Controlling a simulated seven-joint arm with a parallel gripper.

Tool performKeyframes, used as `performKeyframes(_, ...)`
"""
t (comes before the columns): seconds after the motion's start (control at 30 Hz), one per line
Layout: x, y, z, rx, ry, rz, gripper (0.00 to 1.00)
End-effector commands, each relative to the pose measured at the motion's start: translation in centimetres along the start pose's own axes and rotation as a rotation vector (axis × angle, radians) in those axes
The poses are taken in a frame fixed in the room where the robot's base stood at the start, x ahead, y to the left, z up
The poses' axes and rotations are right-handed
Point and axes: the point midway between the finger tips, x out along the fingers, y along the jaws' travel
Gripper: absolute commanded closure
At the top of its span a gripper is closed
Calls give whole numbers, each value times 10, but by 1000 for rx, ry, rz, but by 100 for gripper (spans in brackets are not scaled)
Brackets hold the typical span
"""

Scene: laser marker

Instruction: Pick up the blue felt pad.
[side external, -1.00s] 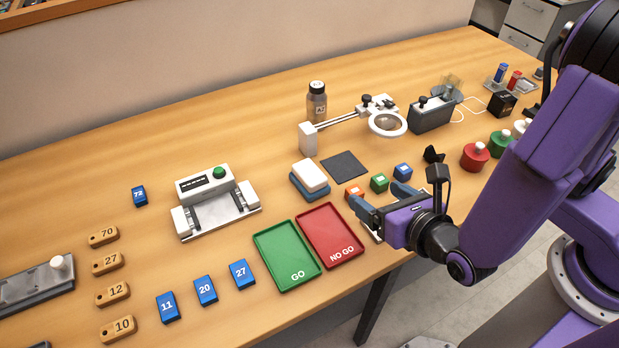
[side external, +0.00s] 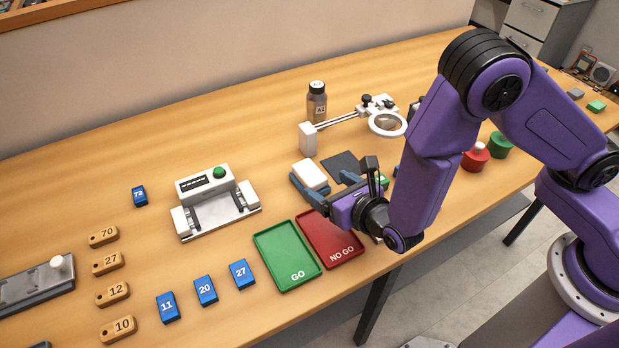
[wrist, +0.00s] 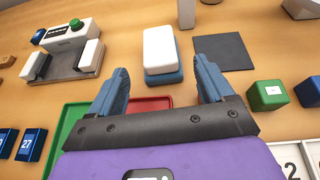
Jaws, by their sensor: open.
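The blue felt pad (side external: 297,184) lies on the table with a white block (side external: 310,173) as its upper part or on top of it. In the wrist view the blue pad (wrist: 163,79) shows below the white block (wrist: 159,47), ahead of my gripper and roughly centred between the fingers. My gripper (side external: 328,188) is open and empty. Its blue-grey fingers also show in the wrist view (wrist: 161,68), one each side of the pad's line. In the side view a finger overlaps the pad's near edge, so I cannot tell whether they touch.
The green GO tray (side external: 286,256) and red NO GO tray (side external: 331,240) lie in front. A dark square mat (side external: 340,163) is right of the pad. Small coloured blocks (wrist: 268,95) stand farther right. The magnifier arm (side external: 308,139) is behind; a white fixture (side external: 213,200) is left.

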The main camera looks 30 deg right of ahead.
Motion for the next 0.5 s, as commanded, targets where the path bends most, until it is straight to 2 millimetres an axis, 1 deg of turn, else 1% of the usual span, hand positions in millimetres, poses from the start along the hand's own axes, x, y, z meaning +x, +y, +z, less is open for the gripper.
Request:
performKeyframes(0.17,12,-1,-1,2,0,-3,19)
performKeyframes(0.4,45,0,-4,2,1,-3,19)
performKeyframes(0.5,52,0,-4,1,1,-2,19)
